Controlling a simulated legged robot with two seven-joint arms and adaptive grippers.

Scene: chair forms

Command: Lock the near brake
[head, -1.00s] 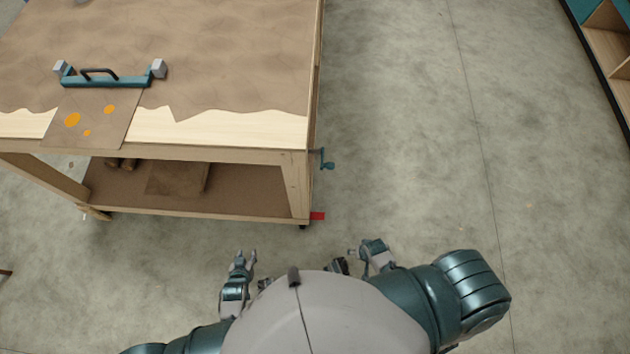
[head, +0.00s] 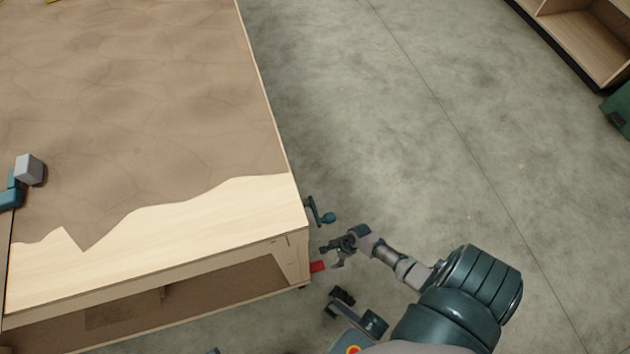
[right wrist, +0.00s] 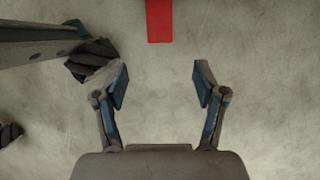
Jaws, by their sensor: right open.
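The near brake appears as a red tab (head: 318,266) low at the near right corner of the workbench, just above the floor. It also shows at the top of the right wrist view (right wrist: 159,20), ahead of the fingers and roughly centred between them. My right gripper (head: 330,254) is open and empty, just right of and a little above the tab in the head view, apparently apart from it. Its two blue-padded fingers are spread in the right wrist view (right wrist: 162,84). My left gripper cannot be made out; only a small dark piece shows at the bottom edge.
The workbench (head: 150,235) fills the left side. A teal crank handle (head: 320,212) sticks out from its right side, close above my right gripper. A shelf unit (head: 585,45) and a green box (head: 620,108) stand far right. The floor between is clear.

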